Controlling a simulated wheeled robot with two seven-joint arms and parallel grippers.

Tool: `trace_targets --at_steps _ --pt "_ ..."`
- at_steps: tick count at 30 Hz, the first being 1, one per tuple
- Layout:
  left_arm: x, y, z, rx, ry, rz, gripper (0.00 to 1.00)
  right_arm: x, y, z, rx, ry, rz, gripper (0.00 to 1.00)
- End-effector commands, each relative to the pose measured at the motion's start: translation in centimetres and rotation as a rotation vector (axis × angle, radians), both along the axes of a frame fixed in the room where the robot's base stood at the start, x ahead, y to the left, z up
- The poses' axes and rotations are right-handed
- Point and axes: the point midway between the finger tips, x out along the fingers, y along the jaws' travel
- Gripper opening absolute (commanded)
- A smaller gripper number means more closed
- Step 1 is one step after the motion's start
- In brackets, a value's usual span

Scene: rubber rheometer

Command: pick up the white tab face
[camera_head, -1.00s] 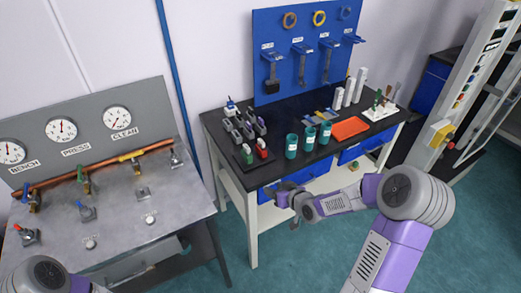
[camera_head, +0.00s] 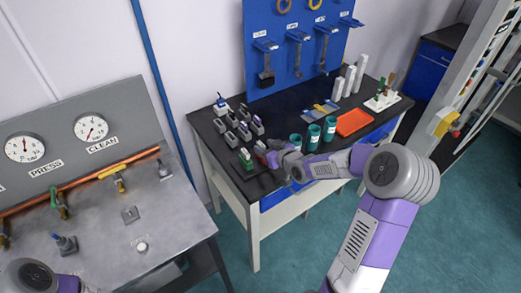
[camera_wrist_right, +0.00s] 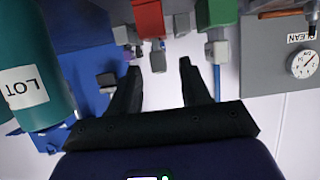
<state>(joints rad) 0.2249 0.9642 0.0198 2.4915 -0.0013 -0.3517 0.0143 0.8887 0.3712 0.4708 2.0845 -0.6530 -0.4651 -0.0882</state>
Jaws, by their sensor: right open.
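I cannot single out a white tab face with certainty in either view. A red item (camera_head: 261,149) and a green item (camera_head: 245,157) stand at the near left of the black table. My right gripper (camera_head: 270,154) is beside the red item and partly hides it. In the right wrist view my right gripper (camera_wrist_right: 159,64) is open, with nothing held between its fingers. The red item (camera_wrist_right: 148,18) and green item (camera_wrist_right: 217,12) show beyond the fingertips, and a small grey tab (camera_wrist_right: 157,61) appears between them. My left gripper is out of view.
Several grey blocks (camera_head: 231,139) stand behind the red and green items. Teal cups (camera_head: 313,137) stand to their right, and one labelled LOT (camera_wrist_right: 25,90) is close in the wrist view. An orange tray (camera_head: 354,122) lies further right. A gauge bench (camera_head: 110,220) is at left.

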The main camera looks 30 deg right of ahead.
Motion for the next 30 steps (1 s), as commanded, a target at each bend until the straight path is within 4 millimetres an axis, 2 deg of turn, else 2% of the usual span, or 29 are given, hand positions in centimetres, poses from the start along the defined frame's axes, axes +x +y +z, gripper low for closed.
trace_targets --at_steps 1,6,15,24,30 --pt "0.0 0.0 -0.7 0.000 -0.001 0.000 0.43 0.8 0.2 -0.8 0.004 0.000 0.002 0.47" --pt "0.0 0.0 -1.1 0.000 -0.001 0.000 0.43 2.7 0.3 -1.5 0.002 0.000 0.001 0.47" --pt "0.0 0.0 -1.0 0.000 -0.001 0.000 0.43 3.0 0.2 -1.5 0.001 0.001 0.000 0.45" --pt "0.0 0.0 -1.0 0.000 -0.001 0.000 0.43 3.0 0.2 -1.5 0.001 0.001 0.000 0.00" --pt "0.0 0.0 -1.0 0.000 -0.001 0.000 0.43 3.0 0.2 -1.4 0.001 0.000 0.000 0.00"
